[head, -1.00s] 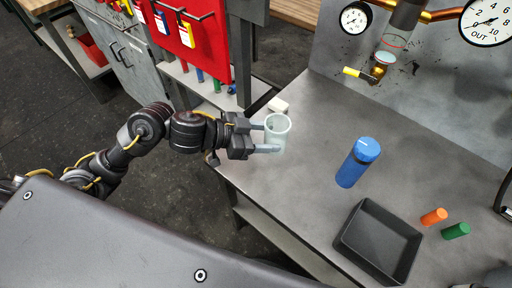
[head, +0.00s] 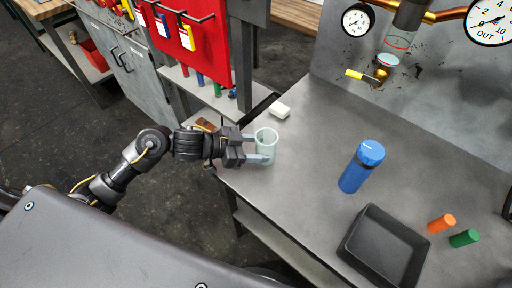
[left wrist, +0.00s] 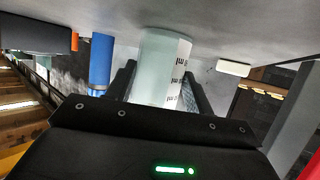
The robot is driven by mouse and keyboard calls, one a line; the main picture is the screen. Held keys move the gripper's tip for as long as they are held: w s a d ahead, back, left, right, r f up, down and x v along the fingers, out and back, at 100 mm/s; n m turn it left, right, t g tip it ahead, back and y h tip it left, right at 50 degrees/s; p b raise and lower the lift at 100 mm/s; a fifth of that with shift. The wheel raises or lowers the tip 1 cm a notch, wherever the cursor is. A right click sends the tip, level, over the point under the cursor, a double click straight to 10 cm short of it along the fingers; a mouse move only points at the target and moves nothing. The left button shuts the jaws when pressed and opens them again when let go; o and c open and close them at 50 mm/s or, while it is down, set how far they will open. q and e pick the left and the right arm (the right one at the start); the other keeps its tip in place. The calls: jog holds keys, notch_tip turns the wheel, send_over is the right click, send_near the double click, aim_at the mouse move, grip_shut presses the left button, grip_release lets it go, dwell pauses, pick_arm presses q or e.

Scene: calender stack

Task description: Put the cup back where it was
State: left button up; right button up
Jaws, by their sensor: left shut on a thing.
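The cup (head: 267,143) is pale, translucent and upright at the left edge of the grey table (head: 310,160). My left gripper (head: 262,148) is shut on it, one finger on each side. In the left wrist view the cup (left wrist: 160,62) stands between the two fingers (left wrist: 160,88), with printed markings on its side. I cannot tell whether its base touches the table. My right gripper is not in view.
A blue bottle (head: 361,167) stands right of the cup. A black tray (head: 349,243) lies near the front, with an orange cylinder (head: 441,223) and a green cylinder (head: 464,238) beside it. A white block (head: 280,110) lies behind the cup. Gauges and a brass valve (head: 380,75) are on the back panel.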

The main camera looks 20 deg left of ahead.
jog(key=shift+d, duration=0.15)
pick_arm(q)
jog(key=shift+f, duration=0.15)
jog(key=o, duration=1.1)
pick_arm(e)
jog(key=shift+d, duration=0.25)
pick_arm(q)
jog(key=shift+o, duration=0.2)
jog(key=shift+r, duration=0.25)
jog(key=v, duration=1.1)
jog(key=shift+s+f, duration=0.1)
jog(key=shift+s+a+r, duration=0.2)
jog(key=shift+a+r, duration=0.05)
jog(key=shift+a, duration=0.15)
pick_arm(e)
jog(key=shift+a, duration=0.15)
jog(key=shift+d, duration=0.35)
